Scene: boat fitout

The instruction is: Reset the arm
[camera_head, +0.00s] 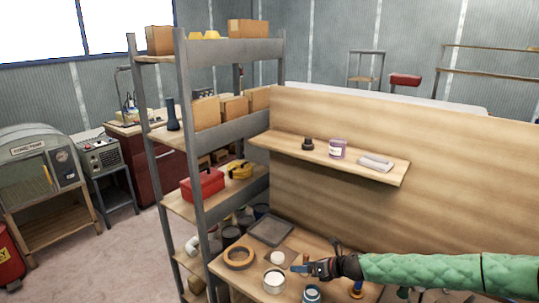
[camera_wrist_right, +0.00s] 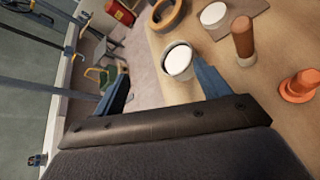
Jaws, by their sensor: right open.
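My right arm, in a green quilted sleeve, reaches in from the right in the head view. Its gripper (camera_head: 308,268) is above the wooden workbench (camera_head: 226,269). In the right wrist view the jaws (camera_wrist_right: 160,85) are apart with nothing between them. A white cup (camera_head: 274,281) stands on the bench close to the gripper; it also shows beyond the fingers in the wrist view (camera_wrist_right: 178,62). My left gripper is not in view.
An orange-brown ring (camera_head: 239,257) and a grey tray (camera_head: 270,231) lie on the bench. In the wrist view a brown-handled item (camera_wrist_right: 243,40) and an orange cone-like piece (camera_wrist_right: 299,87) stand nearby. A wall shelf (camera_head: 340,161) juts out behind; a tall rack (camera_head: 190,120) stands left.

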